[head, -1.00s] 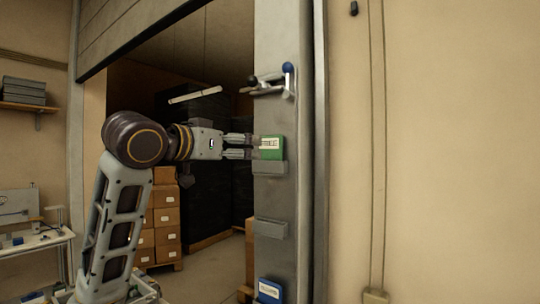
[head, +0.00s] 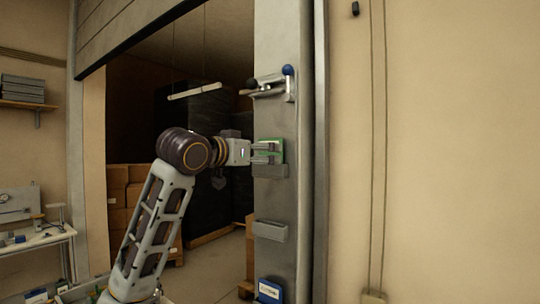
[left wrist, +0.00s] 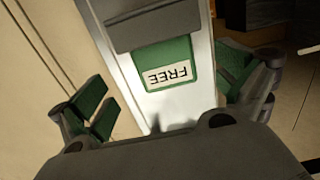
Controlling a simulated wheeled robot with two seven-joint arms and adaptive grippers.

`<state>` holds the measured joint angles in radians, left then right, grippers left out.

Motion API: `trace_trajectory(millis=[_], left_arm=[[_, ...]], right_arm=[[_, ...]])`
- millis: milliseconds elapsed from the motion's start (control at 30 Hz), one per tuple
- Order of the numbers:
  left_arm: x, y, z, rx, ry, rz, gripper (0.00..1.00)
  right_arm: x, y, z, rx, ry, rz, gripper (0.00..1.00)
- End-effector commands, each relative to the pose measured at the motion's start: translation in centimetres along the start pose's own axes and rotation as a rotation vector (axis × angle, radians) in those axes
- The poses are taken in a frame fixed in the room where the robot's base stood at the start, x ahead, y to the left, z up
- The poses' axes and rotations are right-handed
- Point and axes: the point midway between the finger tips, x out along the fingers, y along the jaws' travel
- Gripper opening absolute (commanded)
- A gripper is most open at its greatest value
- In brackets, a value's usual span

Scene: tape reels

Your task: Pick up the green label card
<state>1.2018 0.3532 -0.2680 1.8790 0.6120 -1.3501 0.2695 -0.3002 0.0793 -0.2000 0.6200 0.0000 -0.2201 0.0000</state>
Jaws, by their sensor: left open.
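The green label card (head: 278,147) stands upright in a grey holder (head: 270,171) on the metal door post. In the left wrist view the card (left wrist: 176,52) appears upside down, with a white panel reading "FREE"; its one end is tucked into the holder (left wrist: 150,22). My left gripper (head: 268,153) is at the card in the head view and covers part of it. Its green-padded fingers are spread wide, one on each side of the card in the left wrist view (left wrist: 168,85), with gaps showing. My right gripper is not in view.
A lever with a blue knob (head: 288,70) sits on the post above the card. An empty grey holder (head: 270,230) and a blue card (head: 269,291) are below. Stacked boxes (head: 122,196) stand beyond the doorway.

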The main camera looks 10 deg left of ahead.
Motion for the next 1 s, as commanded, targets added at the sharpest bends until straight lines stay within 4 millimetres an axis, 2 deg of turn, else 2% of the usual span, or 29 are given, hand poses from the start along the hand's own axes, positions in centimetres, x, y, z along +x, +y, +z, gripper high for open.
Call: trace_trajectory(millis=[467,1000], left_arm=[[0.4,-0.1,0.0,-0.001,0.000,0.000,1.00],[4.4,-0.5,-0.5,-0.001,-0.002,0.000,1.00]], right_arm=[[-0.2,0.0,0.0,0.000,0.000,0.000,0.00],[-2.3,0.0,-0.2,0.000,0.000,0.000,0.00]])
